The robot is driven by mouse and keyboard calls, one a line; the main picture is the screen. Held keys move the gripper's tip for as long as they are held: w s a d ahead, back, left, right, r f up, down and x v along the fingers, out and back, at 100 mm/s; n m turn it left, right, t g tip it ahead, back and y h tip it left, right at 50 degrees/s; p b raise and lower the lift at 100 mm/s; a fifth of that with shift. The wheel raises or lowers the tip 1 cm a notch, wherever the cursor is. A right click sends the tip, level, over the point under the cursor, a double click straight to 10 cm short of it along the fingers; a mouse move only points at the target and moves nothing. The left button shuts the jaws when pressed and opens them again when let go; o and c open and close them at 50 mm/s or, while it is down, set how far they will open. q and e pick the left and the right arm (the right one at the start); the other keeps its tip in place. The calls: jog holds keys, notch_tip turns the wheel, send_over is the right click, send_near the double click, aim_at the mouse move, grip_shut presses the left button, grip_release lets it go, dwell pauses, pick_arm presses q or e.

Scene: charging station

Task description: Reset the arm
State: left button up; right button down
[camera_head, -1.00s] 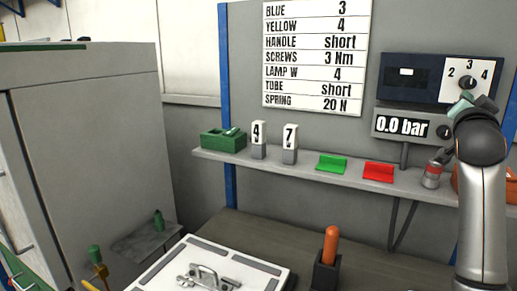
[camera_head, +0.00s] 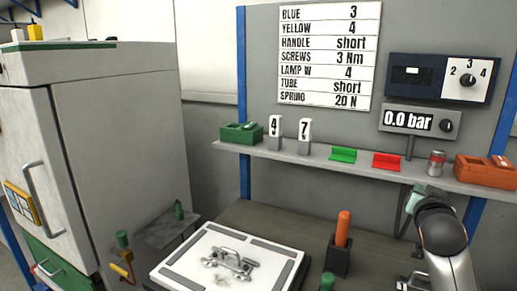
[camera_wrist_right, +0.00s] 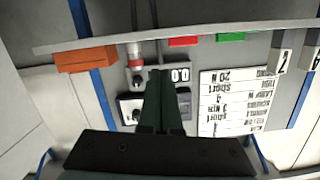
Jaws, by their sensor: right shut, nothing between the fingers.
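My right arm comes in at the lower right of the head view, with a grey and black rounded link. My right gripper (camera_head: 412,198) shows only partly there, as greenish fingers behind that link, below the shelf's right end. In the right wrist view the two dark green fingers (camera_wrist_right: 160,80) lie together, empty, in front of the wall panel. That view is upside down. My left gripper is not in view.
The shelf (camera_head: 330,160) carries a green box, numbered blocks, green and red brackets, a can (camera_head: 436,163) and an orange box (camera_head: 486,171). A pressure display (camera_head: 408,121) hangs above. A grey cabinet stands left.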

jog(key=s+a+f+n+g+y, duration=0.2)
jog(key=s+a+f, duration=0.25)
jog(key=f, duration=0.35)
jog(key=s+a+f+n+g+y, duration=0.1)
jog(key=s+a+f+n+g, duration=0.15)
jog(key=s+f, duration=0.45)
jog(key=s+a+f+n+g+y, duration=0.15)
jog(key=s+a+f, duration=0.25)
jog(key=f, duration=0.5)
jog(key=s+a+f+n+g+y, duration=0.1)
jog(key=s+a+f+g, duration=0.15)
jog(key=s, duration=0.45)
jog(key=s+a+f+n+g+y, duration=0.1)
jog(key=s+a+f, duration=0.2)
jog(key=s, duration=0.4)
jog(key=s+a+f+n+g+y, duration=0.1)
jog(key=s+a+f+n+g, duration=0.15)
jog(key=s, duration=0.45)
jog(key=w+a+f+t+y, duration=0.1)
jog(key=w+a+f+t, duration=0.1)
jog(key=f, duration=0.4)
jog(key=w+a+f+t+y, duration=0.1)
jog(key=w+a+f+t, duration=0.1)
jog(key=f+t, duration=0.2)
notch_tip(320, 180, down, 2)
jog(key=shift+w+a+f+m+t, duration=0.1)
jog(key=shift+w+a+m+t, duration=0.15)
jog(key=shift+m+t, duration=0.2)
